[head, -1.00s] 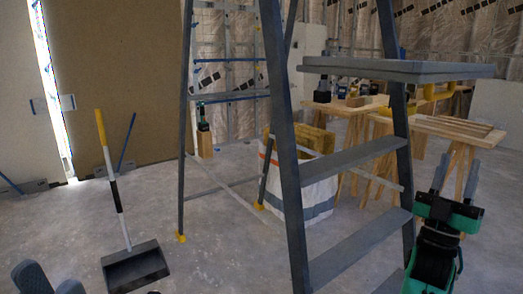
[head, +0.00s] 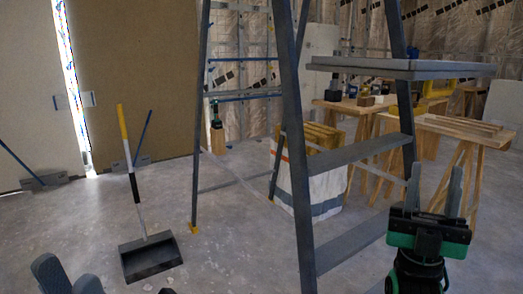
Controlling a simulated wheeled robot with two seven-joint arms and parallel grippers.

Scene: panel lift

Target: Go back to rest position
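My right gripper (head: 436,190) is in the lower right of the head view. Its two grey fingers point up and stand apart with nothing between them. My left gripper (head: 68,278) shows only in part at the bottom left edge. Its two dark fingertips are apart and I see nothing between them. The rest of the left gripper is cut off by the frame. A brown panel (head: 135,75) stands upright against the back wall at the left. Neither gripper touches it.
A grey stepladder (head: 296,150) stands close in front. A long-handled dustpan (head: 150,257) stands on the floor at the left. Behind the ladder are a white bag (head: 312,188) with yellowish blocks and wooden workbenches (head: 455,128). Floor between dustpan and ladder is clear.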

